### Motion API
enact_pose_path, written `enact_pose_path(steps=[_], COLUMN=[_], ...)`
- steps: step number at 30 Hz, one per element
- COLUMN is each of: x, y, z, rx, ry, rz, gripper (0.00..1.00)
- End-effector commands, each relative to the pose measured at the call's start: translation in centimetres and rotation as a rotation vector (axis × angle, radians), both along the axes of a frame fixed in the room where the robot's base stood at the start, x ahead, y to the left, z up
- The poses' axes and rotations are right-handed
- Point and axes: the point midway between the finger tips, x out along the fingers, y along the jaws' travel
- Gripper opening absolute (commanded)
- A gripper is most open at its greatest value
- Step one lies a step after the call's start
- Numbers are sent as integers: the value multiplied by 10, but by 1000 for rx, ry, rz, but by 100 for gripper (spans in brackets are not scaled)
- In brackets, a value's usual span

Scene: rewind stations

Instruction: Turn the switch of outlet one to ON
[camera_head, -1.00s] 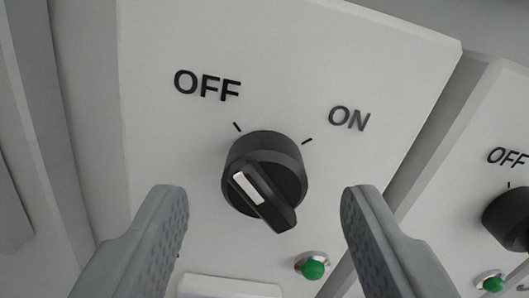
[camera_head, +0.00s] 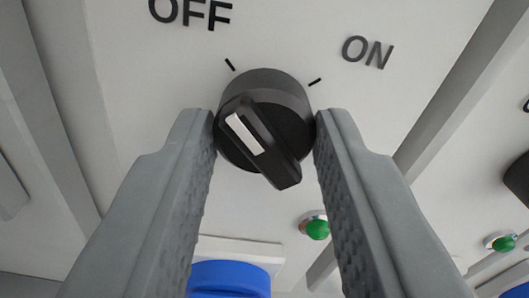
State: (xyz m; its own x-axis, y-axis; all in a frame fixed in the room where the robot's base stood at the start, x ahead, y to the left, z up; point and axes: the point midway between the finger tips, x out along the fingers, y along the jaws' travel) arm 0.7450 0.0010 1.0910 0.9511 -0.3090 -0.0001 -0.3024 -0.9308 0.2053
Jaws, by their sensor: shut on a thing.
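The black rotary switch (camera_head: 267,128) sits on a white panel (camera_head: 130,60) in the middle of the head camera view. Its white pointer mark (camera_head: 244,133) is on the upper left, toward the OFF tick (camera_head: 230,65). The OFF label (camera_head: 190,12) is at the upper left, partly cut by the frame's top edge. The ON label (camera_head: 368,52) is at the upper right, with its own tick (camera_head: 314,82). My gripper (camera_head: 265,122) has one finger on each side of the knob, and both fingertips touch its sides. No outlet number shows.
A green lamp (camera_head: 317,228) is on the panel below right of the switch. A blue part (camera_head: 229,279) shows below it, between my fingers. A neighbouring panel at the right carries another dark knob (camera_head: 518,180) and green lamp (camera_head: 502,243). A gap separates the panels.

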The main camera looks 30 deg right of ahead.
Motion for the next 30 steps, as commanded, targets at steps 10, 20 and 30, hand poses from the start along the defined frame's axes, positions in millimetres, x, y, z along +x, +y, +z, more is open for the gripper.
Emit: enact_pose_path(steps=[10, 20, 30], x=[0, 0, 0], y=[0, 0, 0], z=[0, 0, 0], rx=[174, 465, 774], ry=[-57, -151, -250], rz=[0, 0, 0], gripper=[9, 9, 9])
